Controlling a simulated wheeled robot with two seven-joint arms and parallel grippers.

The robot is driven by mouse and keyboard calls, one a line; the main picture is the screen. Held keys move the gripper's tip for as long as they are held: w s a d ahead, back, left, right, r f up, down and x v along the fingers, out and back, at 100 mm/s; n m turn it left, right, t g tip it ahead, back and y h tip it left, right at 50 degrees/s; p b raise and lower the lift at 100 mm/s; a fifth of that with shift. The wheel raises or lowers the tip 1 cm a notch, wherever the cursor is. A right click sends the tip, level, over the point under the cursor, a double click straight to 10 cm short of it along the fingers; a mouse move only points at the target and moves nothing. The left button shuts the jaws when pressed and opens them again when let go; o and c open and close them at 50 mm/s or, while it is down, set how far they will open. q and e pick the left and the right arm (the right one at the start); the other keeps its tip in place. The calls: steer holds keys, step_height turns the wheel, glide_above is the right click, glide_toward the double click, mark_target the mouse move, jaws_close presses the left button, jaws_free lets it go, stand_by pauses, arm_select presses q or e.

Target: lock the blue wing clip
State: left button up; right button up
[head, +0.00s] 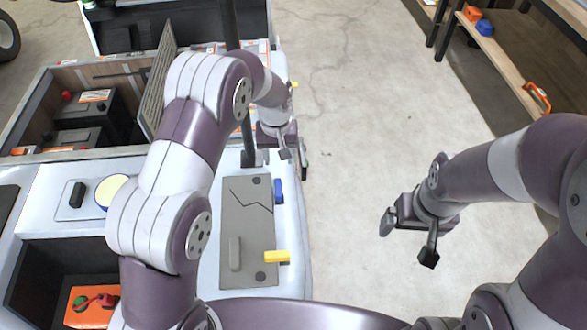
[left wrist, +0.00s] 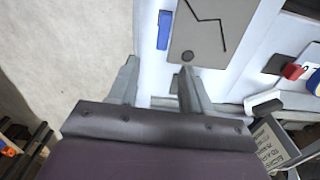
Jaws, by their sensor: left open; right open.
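The blue wing clip (head: 279,191) is at the right edge of a grey panel (head: 238,208) on the cart's white top. It lies lengthwise along the panel's edge. In the left wrist view the blue clip (left wrist: 164,30) shows beside the panel (left wrist: 212,25), beyond my fingertips. My left gripper (head: 290,152) is open and empty, above the cart's edge just past the clip in the head view; its two spread fingers show in the left wrist view (left wrist: 158,80). My right gripper (head: 408,238) is open and empty over the floor, right of the cart.
A yellow clip (head: 277,257) lies crosswise over the panel's near right edge. A dark upright post (head: 241,120) stands behind the panel. Open bins with several items fill the cart's left side. A wooden shelf (head: 505,60) stands far right. The floor (head: 345,150) between is clear.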

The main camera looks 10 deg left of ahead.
mark_target(279, 189)
arm_select(q)
steer(key=shift+n, duration=0.3)
steer(key=s+f, duration=0.2)
steer(key=f, duration=0.1)
steer(key=shift+a+f, duration=0.1)
steer(key=shift+f, duration=0.2)
steer(key=f, duration=0.8)
steer(key=shift+w+f+b, duration=0.3)
steer(key=shift+w+b, duration=0.05)
steer(key=shift+r, duration=0.1)
jaws_close()
